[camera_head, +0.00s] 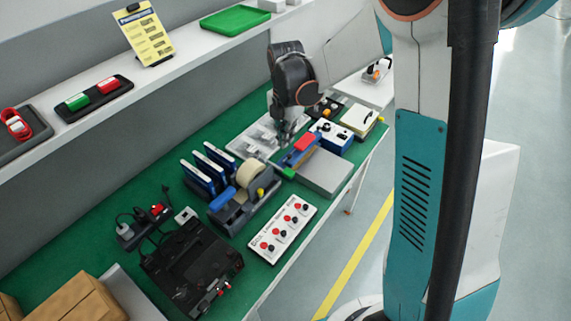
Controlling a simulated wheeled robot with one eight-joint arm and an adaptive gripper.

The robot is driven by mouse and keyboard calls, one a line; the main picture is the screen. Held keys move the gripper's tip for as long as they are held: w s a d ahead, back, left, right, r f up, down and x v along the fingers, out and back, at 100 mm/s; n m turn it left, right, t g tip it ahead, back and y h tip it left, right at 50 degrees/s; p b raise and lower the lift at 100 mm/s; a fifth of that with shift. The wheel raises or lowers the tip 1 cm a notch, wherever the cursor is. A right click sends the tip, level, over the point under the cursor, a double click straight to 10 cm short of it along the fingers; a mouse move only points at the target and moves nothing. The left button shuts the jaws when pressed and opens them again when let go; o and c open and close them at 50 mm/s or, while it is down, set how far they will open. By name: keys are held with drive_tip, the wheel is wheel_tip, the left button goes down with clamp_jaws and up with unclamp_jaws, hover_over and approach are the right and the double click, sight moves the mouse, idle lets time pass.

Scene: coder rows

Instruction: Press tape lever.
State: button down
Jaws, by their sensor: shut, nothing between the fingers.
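A dark grey tape dispenser (244,203) with a beige tape roll (251,174) stands on the green bench top, near the middle of the view. A blue lever-like part (222,198) sticks out on its left side, and a small yellow piece (261,192) shows on its right. My gripper (283,141) points down above the bench, behind and to the right of the dispenser. It is shut and empty, apart from the dispenser. Its fingertips look small and dark against the things behind them.
Blue-and-white upright holders (207,170) stand left of the tape roll. A white panel with red and black knobs (282,229) lies in front. A blue and red device (301,150) and a grey plate (325,173) are on the right. A black machine (190,265) sits front left.

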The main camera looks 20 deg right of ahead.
sight(286, 174)
drive_tip(key=shift+f, duration=0.15)
wheel_tip(286, 174, down, 14)
drive_tip(key=b, duration=0.4)
idle(0.3)
idle(0.4)
